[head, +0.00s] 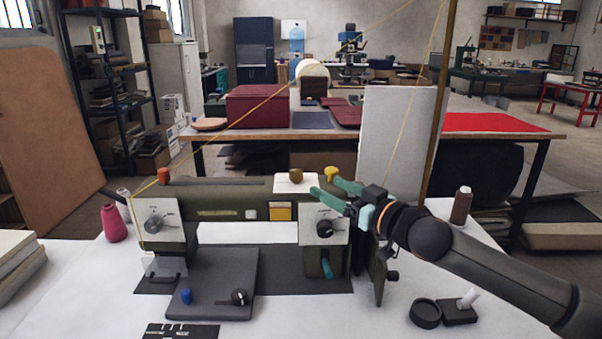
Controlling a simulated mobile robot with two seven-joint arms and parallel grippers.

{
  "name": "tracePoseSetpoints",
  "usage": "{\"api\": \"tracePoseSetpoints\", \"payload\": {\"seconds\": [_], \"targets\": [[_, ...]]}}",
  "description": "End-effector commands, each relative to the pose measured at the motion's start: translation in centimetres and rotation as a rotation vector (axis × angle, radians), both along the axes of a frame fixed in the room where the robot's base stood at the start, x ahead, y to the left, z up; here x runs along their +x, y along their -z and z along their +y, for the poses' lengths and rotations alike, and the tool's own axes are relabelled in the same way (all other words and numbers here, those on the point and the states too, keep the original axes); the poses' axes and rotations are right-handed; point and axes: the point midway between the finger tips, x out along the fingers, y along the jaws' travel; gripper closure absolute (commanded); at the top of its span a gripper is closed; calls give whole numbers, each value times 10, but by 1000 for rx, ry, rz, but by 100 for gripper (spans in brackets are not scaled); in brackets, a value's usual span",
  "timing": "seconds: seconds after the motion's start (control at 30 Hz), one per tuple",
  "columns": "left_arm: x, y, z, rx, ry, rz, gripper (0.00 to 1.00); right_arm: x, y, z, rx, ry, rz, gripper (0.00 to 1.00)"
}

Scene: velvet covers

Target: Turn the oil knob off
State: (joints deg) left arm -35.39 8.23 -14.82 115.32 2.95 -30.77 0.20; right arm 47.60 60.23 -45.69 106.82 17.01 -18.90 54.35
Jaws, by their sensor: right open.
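A dark green sewing machine (230,192) stands on the white table. No label I can read marks the oil knob. A yellow knob (332,173) and a brown knob (296,175) sit on top of its right end, and an orange knob (164,175) on its left end. Black dials sit on the left panel (153,223) and right panel (325,228). My right gripper (325,187) has teal fingers, open and empty, in front of the machine's top right, just below the yellow knob. I cannot tell whether they touch. My left gripper is out of view.
A grey plate (222,275) with a blue knob (185,296) and a small dial (239,296) lies in front of the machine. A black round cup (425,313) sits front right.

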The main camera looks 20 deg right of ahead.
Motion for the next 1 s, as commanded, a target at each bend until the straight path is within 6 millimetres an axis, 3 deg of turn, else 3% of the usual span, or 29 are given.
{"api": "tracePoseSetpoints", "payload": {"seconds": [0.6,1.0], "targets": [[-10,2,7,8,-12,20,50,90,-1,37,-2,-1,-2,30],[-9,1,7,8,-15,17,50,107,0,43,-3,-1,0,30]]}}
